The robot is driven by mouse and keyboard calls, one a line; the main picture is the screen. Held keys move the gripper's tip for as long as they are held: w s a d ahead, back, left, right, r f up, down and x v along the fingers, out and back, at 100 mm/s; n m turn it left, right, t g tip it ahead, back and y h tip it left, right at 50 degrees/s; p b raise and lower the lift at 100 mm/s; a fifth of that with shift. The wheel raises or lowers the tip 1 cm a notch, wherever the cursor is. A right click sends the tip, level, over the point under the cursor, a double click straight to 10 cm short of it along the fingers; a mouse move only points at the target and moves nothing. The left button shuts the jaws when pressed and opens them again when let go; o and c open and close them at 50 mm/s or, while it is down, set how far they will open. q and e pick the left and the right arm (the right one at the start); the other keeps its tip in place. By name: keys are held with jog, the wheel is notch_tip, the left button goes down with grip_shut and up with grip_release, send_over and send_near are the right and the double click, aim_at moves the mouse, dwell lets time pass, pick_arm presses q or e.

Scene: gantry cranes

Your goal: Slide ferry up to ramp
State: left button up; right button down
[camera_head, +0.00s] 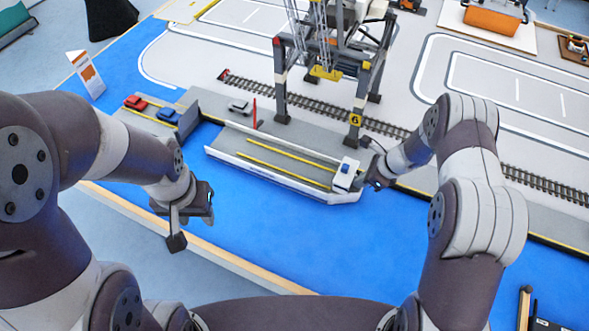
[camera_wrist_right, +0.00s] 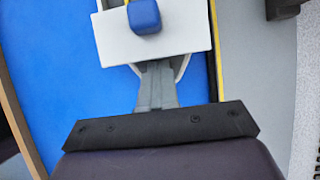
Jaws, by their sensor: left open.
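The ferry (camera_head: 262,160) has a grey deck with yellow lines and low white walls, and lies on blue water beside the quay. Its white cabin (camera_head: 346,178) with a blue top is at the right end; the blue block (camera_wrist_right: 144,16) also shows in the right wrist view. The ramp (camera_head: 188,120) is a dark upright piece beyond the ferry's left end, with a strip of water between. My right gripper (camera_head: 374,178) is at the cabin end; its fingers (camera_wrist_right: 157,85) look shut together, tips hidden by the cabin. My left gripper (camera_head: 190,212) is open and empty over the near water.
A red car (camera_head: 135,103) and a blue car (camera_head: 168,115) stand on the pier left of the ramp. A grey car (camera_head: 239,106) is on the quay near a red post (camera_head: 255,112). A gantry crane (camera_head: 325,72) stands over the rails behind the ferry. Water in front is clear.

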jog(key=shift+w+a, duration=0.75)
jog(key=shift+a, duration=0.75)
jog(key=shift+w+a, duration=0.75)
jog(key=shift+a, duration=0.8)
jog(key=shift+w+a, duration=0.75)
jog(key=shift+a, duration=0.75)
jog(key=shift+s+d+r, duration=0.25)
jog(key=shift+s+d, duration=0.05)
jog(key=shift+d, duration=0.25)
jog(key=shift+r, duration=0.15)
notch_tip(320, 180, up, 10)
jog(key=p, duration=0.8)
jog(key=shift+f, duration=0.2)
